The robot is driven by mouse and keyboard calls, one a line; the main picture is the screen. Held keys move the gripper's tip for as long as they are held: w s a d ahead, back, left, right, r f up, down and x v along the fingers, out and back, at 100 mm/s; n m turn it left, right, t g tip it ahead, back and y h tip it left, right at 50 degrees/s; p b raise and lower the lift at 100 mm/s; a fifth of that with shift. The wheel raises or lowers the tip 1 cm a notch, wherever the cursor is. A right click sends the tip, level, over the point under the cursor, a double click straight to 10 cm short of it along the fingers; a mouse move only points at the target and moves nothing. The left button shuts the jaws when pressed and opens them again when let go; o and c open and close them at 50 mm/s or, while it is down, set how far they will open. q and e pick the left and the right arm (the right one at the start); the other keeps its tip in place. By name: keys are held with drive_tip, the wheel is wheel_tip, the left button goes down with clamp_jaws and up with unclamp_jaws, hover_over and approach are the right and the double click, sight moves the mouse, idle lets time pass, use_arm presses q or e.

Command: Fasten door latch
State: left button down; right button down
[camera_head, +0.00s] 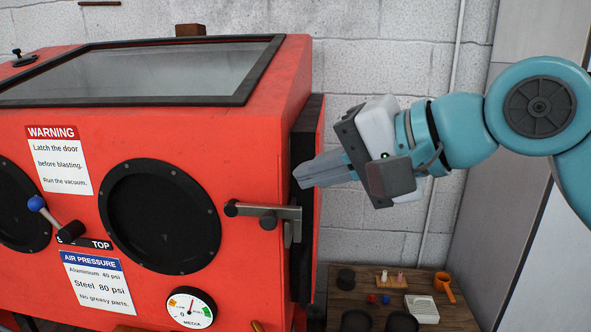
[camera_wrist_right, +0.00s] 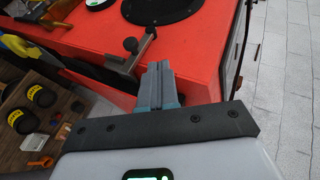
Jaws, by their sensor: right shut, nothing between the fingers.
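The red blasting cabinet (camera_head: 250,130) fills the left and middle of the head view. The latch also shows in the right wrist view (camera_wrist_right: 122,60). My right gripper (camera_head: 298,177) is shut and empty, its fingertips above the latch, near the door's edge. The fingers also show in the wrist view (camera_wrist_right: 157,66), apart from the latch. My left gripper is not in view.
The cabinet front has a blue-knobbed lever (camera_head: 37,203), a gauge (camera_head: 191,308) and glove ports. A block wall stands behind.

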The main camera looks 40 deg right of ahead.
drive_tip(key=p+v, duration=0.2)
drive_tip(key=v, duration=0.3)
drive_tip(key=shift+s+r, duration=0.1)
drive_tip(key=shift+r, duration=0.1)
drive_tip(key=shift+s, duration=0.1)
idle(0.4)
